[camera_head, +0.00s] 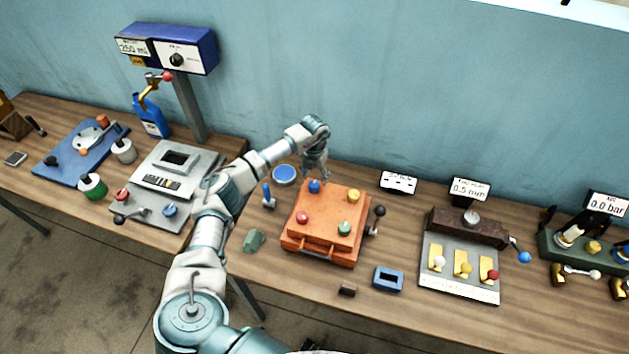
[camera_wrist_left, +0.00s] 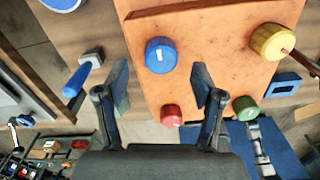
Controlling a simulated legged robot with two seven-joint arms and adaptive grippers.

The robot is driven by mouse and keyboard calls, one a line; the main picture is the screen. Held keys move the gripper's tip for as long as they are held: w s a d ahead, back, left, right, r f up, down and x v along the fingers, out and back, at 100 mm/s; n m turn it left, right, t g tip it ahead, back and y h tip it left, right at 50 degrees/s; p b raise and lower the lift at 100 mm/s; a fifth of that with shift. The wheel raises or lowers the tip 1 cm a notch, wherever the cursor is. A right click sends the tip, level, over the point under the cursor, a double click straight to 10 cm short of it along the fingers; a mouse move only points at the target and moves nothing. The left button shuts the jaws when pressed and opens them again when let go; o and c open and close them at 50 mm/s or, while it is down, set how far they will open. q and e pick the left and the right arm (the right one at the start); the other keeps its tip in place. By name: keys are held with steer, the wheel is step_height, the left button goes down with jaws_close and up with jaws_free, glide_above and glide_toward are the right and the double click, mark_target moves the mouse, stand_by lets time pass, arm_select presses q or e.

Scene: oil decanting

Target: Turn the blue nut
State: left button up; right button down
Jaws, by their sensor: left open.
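The blue nut (camera_head: 314,186) sits on the far left corner of an orange box (camera_head: 331,250) on the workbench. In the left wrist view the blue nut (camera_wrist_left: 161,55) shows a white mark and lies ahead, between the lines of the two fingers. My left gripper (camera_head: 316,172) is above the blue nut in the head view, pointing down. In the left wrist view my left gripper (camera_wrist_left: 163,85) is open with nothing between its fingers. Yellow (camera_head: 353,196), red (camera_head: 302,217) and green (camera_head: 344,228) nuts are on the same box. My right gripper is not in view.
A blue-handled tool (camera_head: 268,197) and a round blue-topped tin (camera_head: 285,174) stand left of the box. A black-knobbed lever (camera_head: 378,213) is at its right side. A blue frame (camera_head: 388,278) lies in front.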

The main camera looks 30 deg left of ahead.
mark_target(314, 183)
arm_select(q)
steer(key=f, duration=0.3)
steer(key=shift+s+f, duration=0.15)
steer(key=shift+s, duration=0.05)
steer(key=shift+w+f, duration=0.1)
steer(key=shift+f, duration=0.25)
steer(key=c, duration=1.1)
